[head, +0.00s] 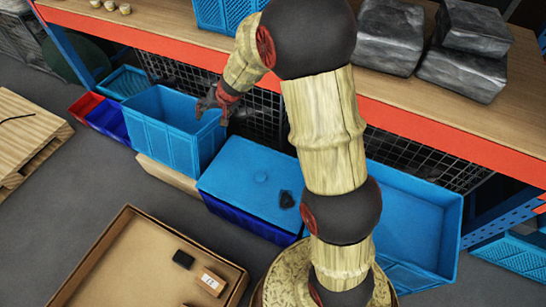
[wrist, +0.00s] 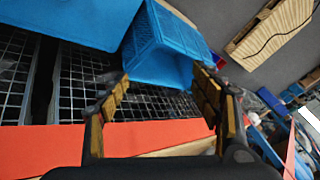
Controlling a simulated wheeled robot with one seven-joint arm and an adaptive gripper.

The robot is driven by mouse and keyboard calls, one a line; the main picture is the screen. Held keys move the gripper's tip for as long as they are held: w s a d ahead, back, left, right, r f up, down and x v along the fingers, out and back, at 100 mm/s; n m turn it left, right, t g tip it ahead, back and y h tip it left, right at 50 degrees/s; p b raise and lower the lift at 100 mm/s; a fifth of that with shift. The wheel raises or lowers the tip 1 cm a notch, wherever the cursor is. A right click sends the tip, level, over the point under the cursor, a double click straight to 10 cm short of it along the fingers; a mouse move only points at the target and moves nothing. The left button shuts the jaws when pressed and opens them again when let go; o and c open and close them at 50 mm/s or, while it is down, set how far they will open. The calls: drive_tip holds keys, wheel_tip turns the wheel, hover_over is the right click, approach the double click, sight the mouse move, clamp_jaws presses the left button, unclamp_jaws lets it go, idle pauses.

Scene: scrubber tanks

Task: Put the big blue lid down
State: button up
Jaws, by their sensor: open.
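My gripper (head: 213,101) is open and empty, up and left of the lid, by the rim of an open blue crate. In the wrist view its fingers (wrist: 162,76) are spread, with a blue crate (wrist: 165,42) beyond them.
The open blue crate (head: 172,138) stands left of the lid. A large open blue bin (head: 418,222) is at right, behind my arm. An orange-edged shelf (head: 150,36) with grey wrapped blocks (head: 462,72) runs above. A cardboard tray (head: 135,262) lies in front.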

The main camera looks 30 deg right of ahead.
drive_tip(key=s+a+r+n, duration=0.2)
drive_tip(key=s+r, duration=0.7)
drive_tip(key=s+a+r+n, duration=0.1)
drive_tip(key=s+a+r, duration=0.1)
drive_tip(key=s+r, duration=0.65)
drive_tip(key=s+d+r+h, duration=0.1)
drive_tip(key=s+d, duration=0.1)
drive_tip(key=s, duration=0.9)
drive_tip(key=s+d+r+n+h, duration=0.1)
drive_tip(key=s+d, duration=0.2)
drive_tip(key=s, duration=0.7)
drive_tip(key=shift+s+d+r+g, duration=0.3)
drive_tip(key=shift+s+r+g, duration=0.1)
drive_tip(key=shift+c, duration=0.2)
